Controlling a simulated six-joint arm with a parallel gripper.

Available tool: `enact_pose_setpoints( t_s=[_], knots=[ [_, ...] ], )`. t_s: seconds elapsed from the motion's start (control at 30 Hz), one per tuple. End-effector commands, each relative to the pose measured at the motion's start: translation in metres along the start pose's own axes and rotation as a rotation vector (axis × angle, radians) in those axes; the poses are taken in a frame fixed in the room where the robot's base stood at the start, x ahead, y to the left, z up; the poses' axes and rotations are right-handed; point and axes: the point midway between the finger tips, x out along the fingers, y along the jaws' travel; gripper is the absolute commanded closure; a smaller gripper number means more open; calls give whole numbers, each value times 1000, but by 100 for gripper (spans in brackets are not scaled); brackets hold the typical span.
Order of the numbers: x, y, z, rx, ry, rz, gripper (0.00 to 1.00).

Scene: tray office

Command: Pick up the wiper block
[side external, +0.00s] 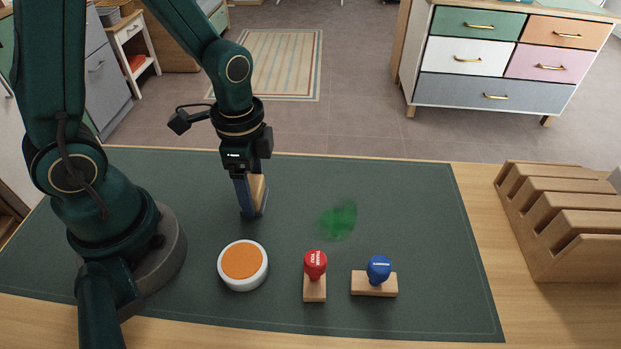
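My gripper (253,207) points down over the left part of the dark green mat, with its fingertips close to the mat. A tan block with a dark blue part low down, which looks like the wiper block (257,189), stands between the fingers. The fingers partly hide it. I cannot tell whether they press on it, or whether it rests on the mat or hangs just above it.
A green smudge (338,220) marks the mat (420,220) right of my gripper. In front are a white round pad with an orange top (242,262), a red-knobbed stamp (315,275) and a blue-knobbed stamp (377,280). A slotted wooden rack (570,255) stands at the right.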

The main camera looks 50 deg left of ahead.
Motion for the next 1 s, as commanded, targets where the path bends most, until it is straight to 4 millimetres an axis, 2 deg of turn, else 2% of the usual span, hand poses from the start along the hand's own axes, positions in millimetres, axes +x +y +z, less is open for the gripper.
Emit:
enact_pose_setpoints(
  t_s=[0.43, 0.57, 0.73, 1.0],
  knots=[
    [-6, -1, -1, 0, 3, -3, 80],
    [-16, -1, -1, 0, 4, -4, 80],
    [-40, -2, -1, 0, 7, -8, 80],
    [-66, -17, 39, -13, 3, -5, 80]
  ],
)
